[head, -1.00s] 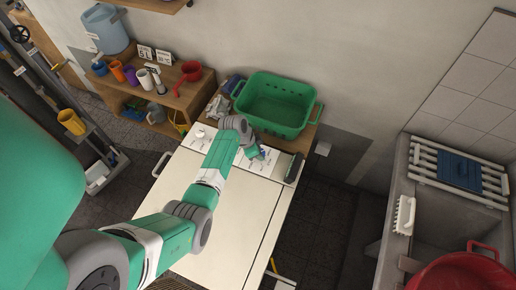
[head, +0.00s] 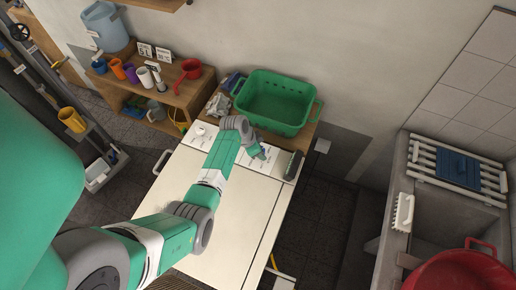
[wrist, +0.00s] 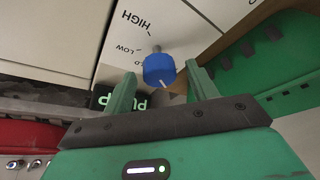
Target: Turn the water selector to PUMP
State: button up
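A blue knob (wrist: 159,70) with a white pointer line stands on the white panel (wrist: 107,58) in the wrist view. Printed words beside it read HIGH and LOW, and another is partly cut off. A dark label (wrist: 104,99) with green lettering, seemingly PUMP, is partly hidden by the left finger. The pointer line is on the knob's side toward my gripper, slanting down and right. My gripper (wrist: 162,88) is open, with one finger on each side of the knob and gaps visible. In the head view my gripper (head: 257,152) is over the white machine's back panel; the knob is hard to make out there.
A green basket (head: 273,103) stands just behind the panel, and a dark roller-like object (head: 293,166) lies at its right end. A wooden shelf (head: 180,100) with cups is at the left. A concrete washtub (head: 393,235) stands at the right.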

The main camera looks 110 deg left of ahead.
jog(key=p+v, duration=0.1)
jog(key=v, duration=0.6)
jog(key=shift+r, duration=0.35)
jog(key=shift+s+d, duration=0.1)
